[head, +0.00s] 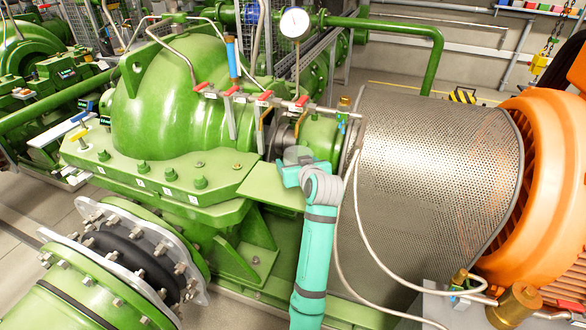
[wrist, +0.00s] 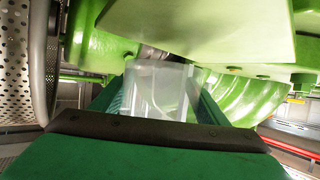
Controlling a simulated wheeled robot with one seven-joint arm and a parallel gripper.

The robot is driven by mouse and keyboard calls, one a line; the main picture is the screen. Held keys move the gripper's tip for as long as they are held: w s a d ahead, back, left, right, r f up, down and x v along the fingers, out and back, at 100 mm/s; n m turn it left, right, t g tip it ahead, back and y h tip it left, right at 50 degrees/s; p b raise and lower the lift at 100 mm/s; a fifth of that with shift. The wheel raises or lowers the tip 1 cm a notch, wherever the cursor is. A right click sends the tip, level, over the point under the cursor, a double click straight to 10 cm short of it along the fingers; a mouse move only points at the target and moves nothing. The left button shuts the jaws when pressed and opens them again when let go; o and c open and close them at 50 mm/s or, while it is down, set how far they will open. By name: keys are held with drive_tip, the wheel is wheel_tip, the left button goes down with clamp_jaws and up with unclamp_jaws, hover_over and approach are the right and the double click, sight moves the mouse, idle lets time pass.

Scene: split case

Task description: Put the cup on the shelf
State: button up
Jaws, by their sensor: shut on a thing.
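A clear, see-through cup (wrist: 158,88) stands between the green fingers of my gripper (wrist: 155,105) in the wrist view. The gripper is shut on it. In the head view the cup (head: 298,154) shows as a small greyish round shape at the end of my teal arm, partly hidden by my gripper (head: 297,168). My gripper is in front of the green pump casing, by a flat green ledge (head: 268,187). I cannot tell whether the cup touches anything besides the fingers. I cannot make out a thing that is clearly the shelf.
The large green casing (head: 165,95) and a row of red-handled valves (head: 265,97) lie behind my gripper. A perforated metal guard (head: 435,165) is close on the right, with an orange motor (head: 553,170) beyond it. Thin white hoses (head: 370,240) hang beside my arm.

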drive_tip(key=shift+w+a, duration=0.35)
drive_tip(key=shift+w, duration=0.3)
wheel_tip(320, 180, down, 3)
drive_tip(key=shift+a+f, duration=0.1)
drive_tip(key=shift+f, duration=0.1)
drive_tip(key=shift+w+f, duration=0.1)
drive_tip(key=shift+f, duration=0.05)
drive_tip(key=o, duration=1)
drive_tip(key=shift+o, duration=0.2)
drive_tip(key=v, duration=1.2)
